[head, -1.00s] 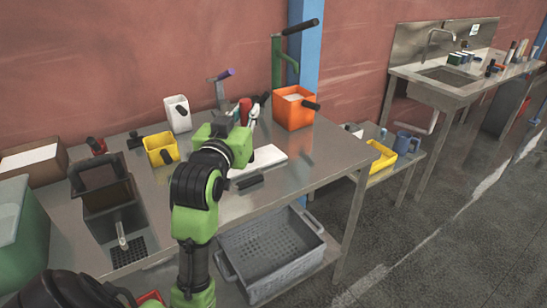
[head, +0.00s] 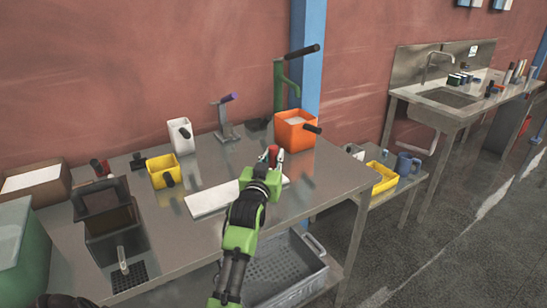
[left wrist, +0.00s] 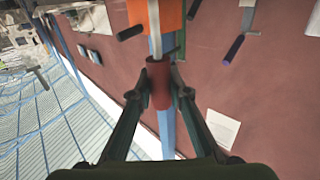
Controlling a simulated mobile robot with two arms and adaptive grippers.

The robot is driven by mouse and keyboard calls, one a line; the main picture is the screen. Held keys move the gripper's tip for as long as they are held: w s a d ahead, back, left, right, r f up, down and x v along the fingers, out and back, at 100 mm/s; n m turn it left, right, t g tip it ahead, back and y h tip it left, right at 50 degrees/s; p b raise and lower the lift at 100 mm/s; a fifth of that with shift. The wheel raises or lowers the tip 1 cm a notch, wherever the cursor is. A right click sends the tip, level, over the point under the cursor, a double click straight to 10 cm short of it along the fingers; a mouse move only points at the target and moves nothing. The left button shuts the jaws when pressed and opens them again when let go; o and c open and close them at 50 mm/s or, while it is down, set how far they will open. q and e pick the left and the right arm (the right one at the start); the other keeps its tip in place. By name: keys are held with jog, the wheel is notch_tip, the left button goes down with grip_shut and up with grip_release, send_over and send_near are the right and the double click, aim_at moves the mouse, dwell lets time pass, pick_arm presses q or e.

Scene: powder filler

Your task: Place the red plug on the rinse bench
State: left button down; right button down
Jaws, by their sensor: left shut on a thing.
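My left gripper (head: 272,164) is shut on the red plug (head: 273,154) and holds it upright over the right part of the near steel table, by the orange bin. In the left wrist view the plug (left wrist: 158,82) sits between the two fingertips (left wrist: 160,95). The rinse bench (head: 440,112), a steel bench with a sink and tap, stands at the far right, well apart from the gripper. My right gripper is not in view.
The orange bin (head: 294,138) and a green lever press (head: 280,90) stand behind the gripper. A white board (head: 208,200) lies left of it. A low side table (head: 405,172) with a yellow tray and a blue mug stands between the two benches. Grey floor lies in front.

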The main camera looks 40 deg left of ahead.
pick_arm(q)
jog(key=shift+f, duration=0.25)
jog(key=shift+f, duration=0.15)
jog(key=c, duration=1.9)
grip_release()
